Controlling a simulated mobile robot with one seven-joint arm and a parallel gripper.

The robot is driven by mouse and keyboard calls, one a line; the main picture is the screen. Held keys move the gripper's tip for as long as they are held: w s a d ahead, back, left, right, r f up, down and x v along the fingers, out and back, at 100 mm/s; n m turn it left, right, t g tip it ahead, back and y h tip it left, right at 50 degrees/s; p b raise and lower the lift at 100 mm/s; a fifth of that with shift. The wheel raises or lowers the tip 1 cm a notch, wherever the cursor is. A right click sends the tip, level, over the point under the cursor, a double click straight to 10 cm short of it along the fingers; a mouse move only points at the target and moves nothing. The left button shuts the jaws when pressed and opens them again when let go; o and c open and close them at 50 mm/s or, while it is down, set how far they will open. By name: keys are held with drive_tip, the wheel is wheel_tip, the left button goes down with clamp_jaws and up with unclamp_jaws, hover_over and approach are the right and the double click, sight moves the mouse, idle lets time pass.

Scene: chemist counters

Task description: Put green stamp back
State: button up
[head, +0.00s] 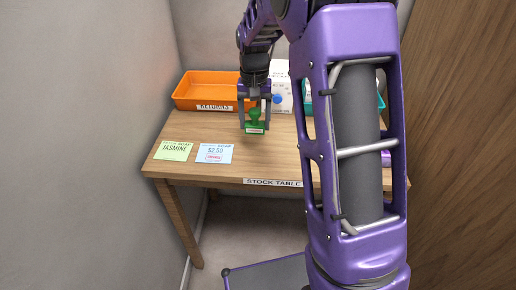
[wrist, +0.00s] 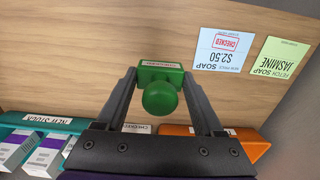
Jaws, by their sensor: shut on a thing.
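The green stamp (head: 255,120) is held between the fingers of my gripper (head: 254,113), above the wooden stock table (head: 230,172). In the wrist view the stamp (wrist: 161,97) shows its round green knob and its block with a small label, between the two dark fingers (wrist: 160,88). The stamp looks upright in the head view. Whether its base touches the table, I cannot tell. A blue card (head: 211,153) reading "$2.50" with a red CHECKED mark lies to the left of the stamp. It also shows in the wrist view (wrist: 222,52).
A green JASMINE card (head: 174,151) lies at the table's left. An orange RETURNS tray (head: 207,90) stands at the back left. A teal NEW STOCK tray (wrist: 40,123) holds several boxes. A white object (head: 280,85) stands behind my gripper. My arm hides the table's right part.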

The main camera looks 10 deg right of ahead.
sight(255, 110)
wheel_tip(255, 110, down, 8)
drive_tip(key=shift+r+b, duration=0.1)
drive_tip(key=shift+b, duration=0.4)
drive_tip(key=o, duration=1)
drive_tip(key=shift+f, duration=0.25)
drive_tip(key=shift+o, duration=0.2)
wheel_tip(255, 110, up, 12)
drive_tip(key=shift+r+p, duration=0.2)
drive_tip(key=shift+p, duration=0.75)
